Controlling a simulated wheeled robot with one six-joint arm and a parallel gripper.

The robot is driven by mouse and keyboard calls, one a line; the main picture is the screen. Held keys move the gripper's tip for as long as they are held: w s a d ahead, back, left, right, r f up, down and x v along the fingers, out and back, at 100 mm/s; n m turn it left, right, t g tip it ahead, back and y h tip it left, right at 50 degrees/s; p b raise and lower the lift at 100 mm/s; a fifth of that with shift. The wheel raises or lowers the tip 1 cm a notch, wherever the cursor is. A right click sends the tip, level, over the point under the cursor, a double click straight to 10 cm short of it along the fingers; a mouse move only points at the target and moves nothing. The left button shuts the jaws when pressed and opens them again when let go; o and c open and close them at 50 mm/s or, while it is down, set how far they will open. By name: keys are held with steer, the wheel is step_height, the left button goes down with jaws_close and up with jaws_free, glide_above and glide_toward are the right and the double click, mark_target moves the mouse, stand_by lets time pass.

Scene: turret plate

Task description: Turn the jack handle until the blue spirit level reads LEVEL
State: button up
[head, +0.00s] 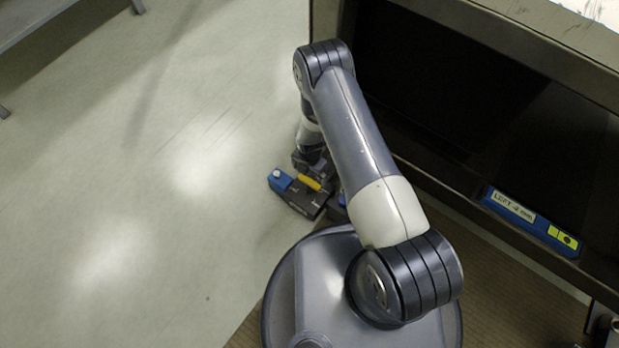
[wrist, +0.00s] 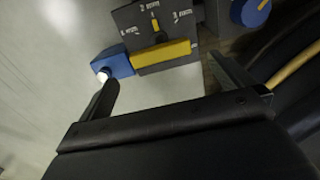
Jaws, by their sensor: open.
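The blue spirit level (head: 528,220) lies along the dark frame at the right of the head view. Its label seems to read LEFT -2 mm, and a yellow window with a dark spot is at its right end. A dark box with a marked dial (wrist: 155,22) carries a yellow bar (wrist: 161,56). A blue block (wrist: 115,62) with a white tip juts from its left side. My gripper (wrist: 168,88) is open and empty, its fingers apart on the near side of the box. I cannot tell which part is the jack handle.
A blue round knob (wrist: 250,11) with an orange mark sits right of the box in the wrist view. The large dark frame (head: 440,190) borders my arm on the right. The pale floor (head: 130,200) at left is clear.

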mark_target(309, 181)
step_height(309, 181, down, 6)
steer(key=shift+r+b, duration=0.1)
steer(key=shift+b, duration=0.55)
steer(key=shift+c, duration=0.3)
steer(key=c, duration=0.8)
